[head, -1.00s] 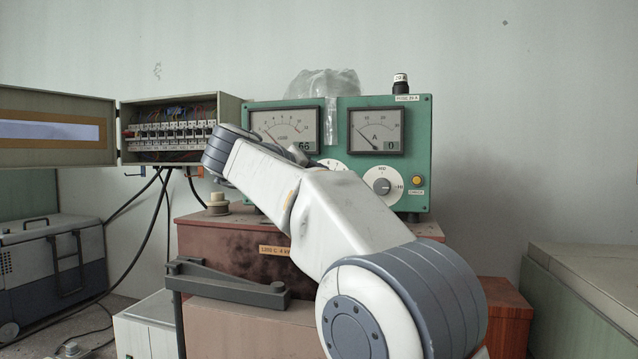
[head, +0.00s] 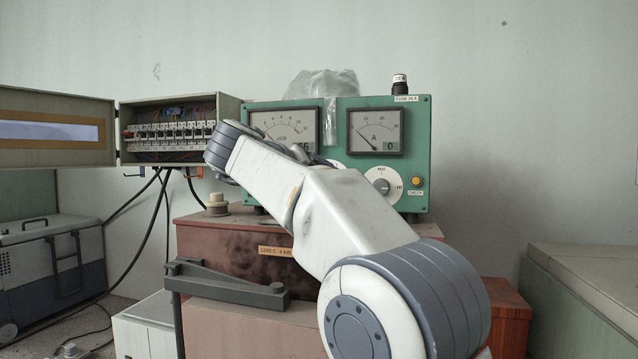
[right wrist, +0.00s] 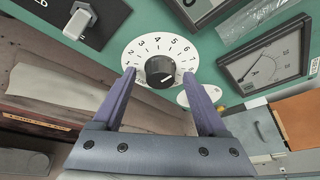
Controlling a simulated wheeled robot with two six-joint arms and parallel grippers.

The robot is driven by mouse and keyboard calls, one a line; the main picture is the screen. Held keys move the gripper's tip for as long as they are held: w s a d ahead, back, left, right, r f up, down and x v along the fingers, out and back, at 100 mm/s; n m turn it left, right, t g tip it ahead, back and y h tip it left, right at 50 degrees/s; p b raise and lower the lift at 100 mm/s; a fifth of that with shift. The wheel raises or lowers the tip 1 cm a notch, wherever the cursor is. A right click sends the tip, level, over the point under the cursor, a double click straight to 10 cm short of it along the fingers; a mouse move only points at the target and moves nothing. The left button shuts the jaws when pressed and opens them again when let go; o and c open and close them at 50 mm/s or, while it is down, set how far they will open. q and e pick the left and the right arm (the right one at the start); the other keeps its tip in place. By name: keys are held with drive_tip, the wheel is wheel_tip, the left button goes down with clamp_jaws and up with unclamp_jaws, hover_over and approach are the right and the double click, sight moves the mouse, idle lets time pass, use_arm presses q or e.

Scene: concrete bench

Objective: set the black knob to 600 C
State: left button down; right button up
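In the right wrist view the black knob (right wrist: 159,66) sits at the centre of a white numbered dial (right wrist: 140,47) on the green panel. A small white mark shows on the knob's lower right. My right gripper (right wrist: 159,73) is open, one finger on each side of the knob, with visible gaps; I cannot tell how far its tips are from the panel. In the head view my right arm hides the black knob, with only part of its dial showing (head: 338,165). The green panel (head: 420,130) has a left meter (head: 280,122), partly covered by my arm. My left gripper is out of view.
A second white dial with a grey knob (head: 381,186) sits right of my arm, near a yellow button (head: 416,181). A grey lever switch (right wrist: 78,20) is upper left in the wrist view. An open fuse box (head: 170,100) stands left of the panel.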

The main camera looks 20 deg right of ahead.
drive_tip(key=v, duration=1)
drive_tip(key=shift+a, duration=0.2)
drive_tip(key=shift+r, duration=0.15)
